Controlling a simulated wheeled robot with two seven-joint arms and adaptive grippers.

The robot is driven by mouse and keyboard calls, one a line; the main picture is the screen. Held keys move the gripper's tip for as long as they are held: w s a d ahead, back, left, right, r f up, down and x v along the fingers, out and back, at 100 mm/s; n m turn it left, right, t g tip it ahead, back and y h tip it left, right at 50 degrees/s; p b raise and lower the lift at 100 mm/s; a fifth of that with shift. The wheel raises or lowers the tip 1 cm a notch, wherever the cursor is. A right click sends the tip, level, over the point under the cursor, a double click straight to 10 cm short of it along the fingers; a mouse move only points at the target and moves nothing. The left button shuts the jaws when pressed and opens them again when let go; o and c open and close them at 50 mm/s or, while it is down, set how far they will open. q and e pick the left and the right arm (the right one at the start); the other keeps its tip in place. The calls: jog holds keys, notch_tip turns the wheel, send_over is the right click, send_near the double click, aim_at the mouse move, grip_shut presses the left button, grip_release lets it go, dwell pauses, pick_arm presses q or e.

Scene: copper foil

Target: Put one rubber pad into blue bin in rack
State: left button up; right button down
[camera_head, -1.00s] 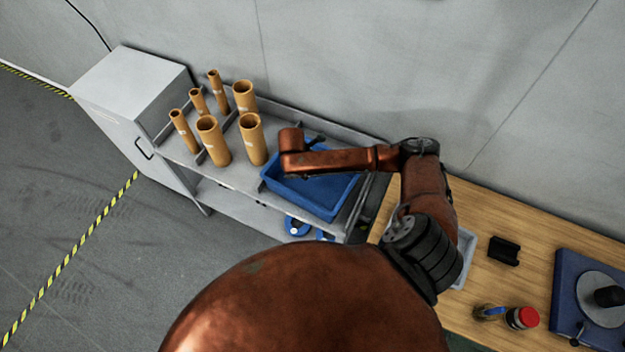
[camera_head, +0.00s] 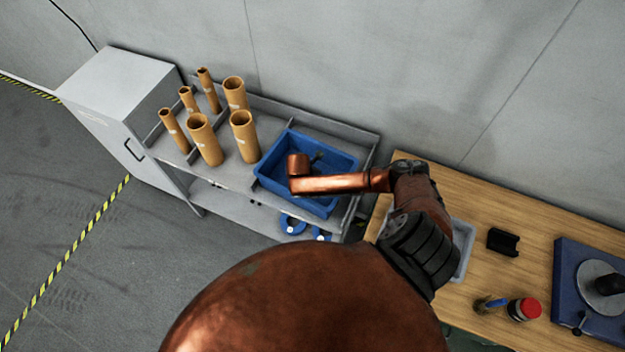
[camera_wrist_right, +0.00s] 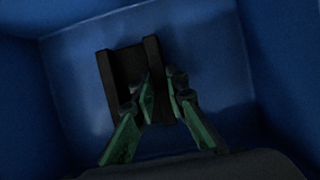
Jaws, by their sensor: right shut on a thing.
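The blue bin (camera_head: 347,160) sits on the rack's upper shelf, at its right end. My right arm reaches over it, and the right gripper is mostly hidden behind its own wrist in the head view. In the right wrist view, my right gripper (camera_wrist_right: 160,92) is shut on a black, channel-shaped rubber pad (camera_wrist_right: 127,72). The pad is inside the blue bin, over its floor; I cannot tell whether it touches the floor. A similar black pad (camera_head: 503,242) lies on the wooden table. My left gripper is not in view.
Several tan tubes (camera_head: 243,137) stand on the grey rack shelf (camera_head: 226,172) left of the bin. Blue rings (camera_head: 292,225) lie on the lower shelf. The wooden table (camera_head: 480,210) holds a grey tray (camera_head: 463,250), a red-capped jar (camera_head: 525,309) and a blue turntable base (camera_head: 570,262).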

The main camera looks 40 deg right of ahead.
jog(key=shift+f, duration=0.4)
jog(key=shift+f, duration=0.1)
jog(key=c, duration=1.9)
grip_release()
jog(key=shift+c, duration=0.2)
jog(key=v, duration=1.2)
